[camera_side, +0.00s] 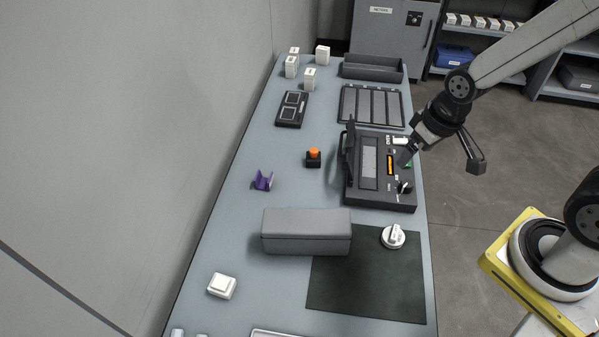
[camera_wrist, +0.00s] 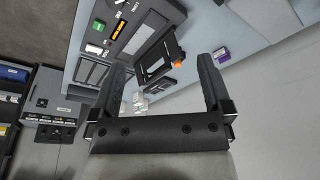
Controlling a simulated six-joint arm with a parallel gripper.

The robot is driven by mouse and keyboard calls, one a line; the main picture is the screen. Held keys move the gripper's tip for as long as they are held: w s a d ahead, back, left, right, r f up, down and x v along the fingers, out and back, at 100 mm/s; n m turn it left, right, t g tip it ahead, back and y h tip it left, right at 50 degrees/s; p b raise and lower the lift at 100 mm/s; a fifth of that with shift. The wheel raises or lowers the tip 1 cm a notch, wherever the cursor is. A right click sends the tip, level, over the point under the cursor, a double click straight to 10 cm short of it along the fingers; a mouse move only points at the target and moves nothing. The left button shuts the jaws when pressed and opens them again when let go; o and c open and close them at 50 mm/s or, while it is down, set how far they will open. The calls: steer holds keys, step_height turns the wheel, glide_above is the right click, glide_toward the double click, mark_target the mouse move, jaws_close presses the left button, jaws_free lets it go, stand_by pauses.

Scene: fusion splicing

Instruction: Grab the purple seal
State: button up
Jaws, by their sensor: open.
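The purple seal (camera_side: 262,181) is a small purple piece with upright sides. It stands on the left part of the grey-blue table in the side view. In the wrist view it shows as a small purple shape (camera_wrist: 221,53) near the table's edge, beyond the right finger. My gripper (camera_side: 405,160) is over the right side of the black splicer, well to the right of the seal and apart from it. In the wrist view my gripper (camera_wrist: 163,75) has its two fingers spread wide, with nothing held between them.
The black splicer (camera_side: 408,204) has its lid raised. An orange-topped black button (camera_side: 313,158) stands between the seal and the splicer. A grey box (camera_side: 306,232) and a dark mat (camera_side: 365,288) are nearer the front. The table around the seal is clear.

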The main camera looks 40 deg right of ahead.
steer(key=w+a+f+n+h, duration=0.3)
steer(key=w+a+n, duration=0.2)
steer(key=w+n, duration=0.3)
steer(key=w+a+f+n+h, duration=0.3)
steer(key=w+a+n, duration=0.2)
steer(key=w+n, duration=0.35)
steer(key=w+a+f+n+t+h, duration=0.2)
steer(key=w+a+n+t, duration=0.1)
steer(key=a+n, duration=0.2)
steer(key=w+a+f+n+t+h, duration=0.2)
steer(key=w+a+n+t, duration=0.1)
steer(key=a, duration=0.6)
steer(key=shift+w+a+f+n+t, duration=0.3)
steer(key=shift+w+n, duration=0.35)
steer(key=shift+n, duration=0.4)
steer(key=shift+f, duration=0.1)
